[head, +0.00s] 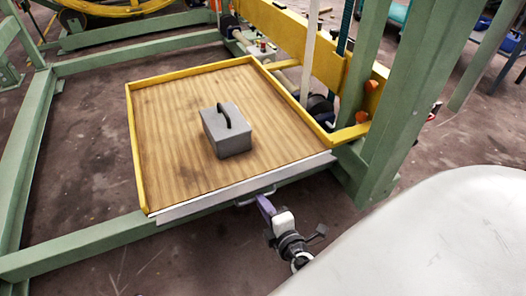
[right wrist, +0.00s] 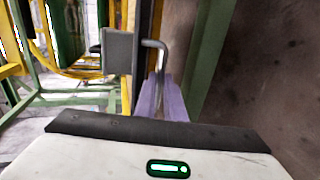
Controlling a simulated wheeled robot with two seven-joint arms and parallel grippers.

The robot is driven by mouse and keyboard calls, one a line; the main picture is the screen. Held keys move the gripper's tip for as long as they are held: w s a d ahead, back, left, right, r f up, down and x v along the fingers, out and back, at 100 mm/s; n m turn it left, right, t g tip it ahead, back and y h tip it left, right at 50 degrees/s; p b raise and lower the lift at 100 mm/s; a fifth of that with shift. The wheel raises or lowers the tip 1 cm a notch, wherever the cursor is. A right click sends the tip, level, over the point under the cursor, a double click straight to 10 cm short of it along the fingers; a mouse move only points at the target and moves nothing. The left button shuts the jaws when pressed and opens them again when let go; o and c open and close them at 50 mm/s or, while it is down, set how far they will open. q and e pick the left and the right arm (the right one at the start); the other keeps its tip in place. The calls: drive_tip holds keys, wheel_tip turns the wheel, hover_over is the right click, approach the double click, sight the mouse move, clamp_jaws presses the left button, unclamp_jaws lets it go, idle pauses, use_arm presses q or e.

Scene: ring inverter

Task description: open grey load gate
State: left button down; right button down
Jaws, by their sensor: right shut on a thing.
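The grey load gate (head: 215,197) shows in the head view as a long, thin light-grey strip along the near edge of the wooden platform (head: 175,120). A bent metal handle (head: 270,190) sticks out from its near side, right of the middle. My right gripper (head: 264,203) is at this handle, its purple fingers shut on it. In the right wrist view the purple fingers (right wrist: 160,100) meet the bent handle (right wrist: 160,46); the exact contact is partly hidden. My left gripper is not in view.
A grey box (head: 228,135) with a dark handle stands on the platform, inside yellow side rails (head: 138,160). Green frame beams (head: 85,242) run around it, with a thick green post (head: 405,105) at the right. Bare floor lies in front.

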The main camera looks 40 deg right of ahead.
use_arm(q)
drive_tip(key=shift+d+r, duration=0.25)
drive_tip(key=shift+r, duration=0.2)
use_arm(e)
drive_tip(key=shift+w+f+t, duration=0.1)
drive_tip(key=shift+f+t, duration=0.85)
drive_tip(key=shift+t, duration=0.25)
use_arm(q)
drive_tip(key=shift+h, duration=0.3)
use_arm(e)
drive_tip(key=shift+w+h, duration=0.1)
drive_tip(key=shift+h, duration=0.2)
drive_tip(key=c, duration=1.8)
unclamp_jaws()
drive_tip(key=shift+c, duration=0.2)
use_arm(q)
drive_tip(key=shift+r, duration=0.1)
use_arm(e)
drive_tip(key=shift+r, duration=0.2)
